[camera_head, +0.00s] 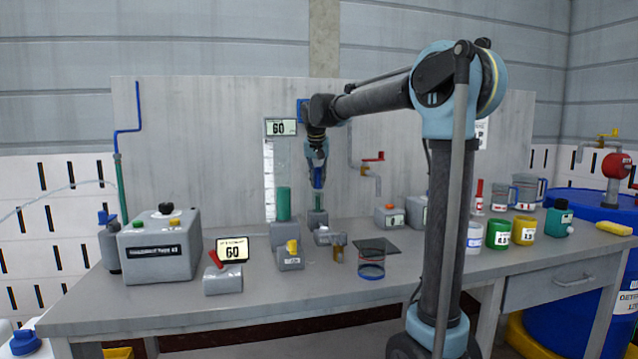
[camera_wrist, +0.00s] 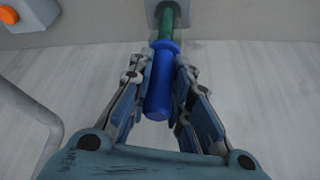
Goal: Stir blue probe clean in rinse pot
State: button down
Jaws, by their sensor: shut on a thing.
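My gripper (camera_head: 317,178) is at the back of the bench, pointing down, shut on the blue probe (camera_wrist: 160,85). In the wrist view the gripper (camera_wrist: 165,85) has a finger on each side of the probe's thick blue handle. The probe's far end meets a green piece (camera_wrist: 167,22) set in a grey holder; I cannot tell whether it is still seated there. In the head view the green-topped grey holder (camera_head: 318,218) is directly below the gripper.
A grey box with buttons (camera_head: 160,246) and a display reading 60 (camera_head: 233,250) are at left. A tap (camera_head: 372,170) is on the back panel. Jars (camera_head: 498,234) and jugs (camera_head: 527,190) stand at right. The bench's front strip is clear.

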jog(key=shift+r, duration=1.9)
jog(key=shift+r, duration=0.1)
jog(key=shift+r, duration=2.35)
